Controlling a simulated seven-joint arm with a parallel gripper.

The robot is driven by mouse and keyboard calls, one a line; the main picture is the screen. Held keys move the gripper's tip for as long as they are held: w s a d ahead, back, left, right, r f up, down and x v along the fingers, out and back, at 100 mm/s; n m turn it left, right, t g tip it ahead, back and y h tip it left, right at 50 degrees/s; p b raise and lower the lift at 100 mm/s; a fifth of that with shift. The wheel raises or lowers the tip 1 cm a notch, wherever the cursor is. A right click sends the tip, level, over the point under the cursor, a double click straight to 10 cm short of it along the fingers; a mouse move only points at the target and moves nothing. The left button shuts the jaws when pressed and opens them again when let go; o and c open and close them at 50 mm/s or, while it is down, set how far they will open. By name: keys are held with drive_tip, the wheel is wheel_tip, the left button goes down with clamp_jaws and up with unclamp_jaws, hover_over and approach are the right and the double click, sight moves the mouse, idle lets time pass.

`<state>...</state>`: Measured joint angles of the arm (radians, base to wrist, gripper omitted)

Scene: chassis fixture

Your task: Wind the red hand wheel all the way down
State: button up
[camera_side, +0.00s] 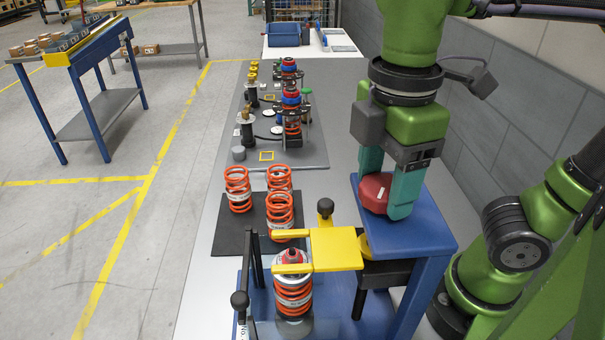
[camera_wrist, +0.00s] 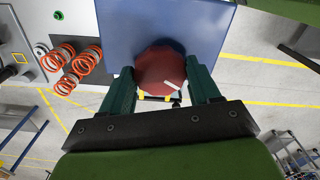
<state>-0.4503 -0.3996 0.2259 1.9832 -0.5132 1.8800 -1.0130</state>
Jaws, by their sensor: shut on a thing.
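The red hand wheel (camera_side: 375,192) sits on top of the blue stand (camera_side: 405,230) in the side view. It has a white mark on its top face. In the wrist view the wheel (camera_wrist: 160,70) lies between the two teal fingers, with the white mark (camera_wrist: 172,84) toward its lower right. My gripper (camera_side: 388,190) points straight down with its fingers on either side of the wheel, shut on it. A yellow forked plate (camera_side: 335,249) reaches from the stand over an orange spring unit (camera_side: 293,295). The wheel's shaft is hidden.
Several orange springs (camera_side: 238,190) stand on a dark mat left of the stand. A black-knobbed post (camera_side: 325,208) rises behind the yellow plate, and a black lever (camera_side: 240,300) stands at the front. Assembled units (camera_side: 291,112) stand further back. A wall runs along the right.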

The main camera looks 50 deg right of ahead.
drive_tip(key=m, duration=0.8)
drive_tip(key=shift+m, duration=1.3)
drive_tip(key=shift+m, duration=1.1)
drive_tip(key=m, duration=0.7)
drive_tip(key=shift+m, duration=0.4)
drive_tip(key=m, duration=0.7)
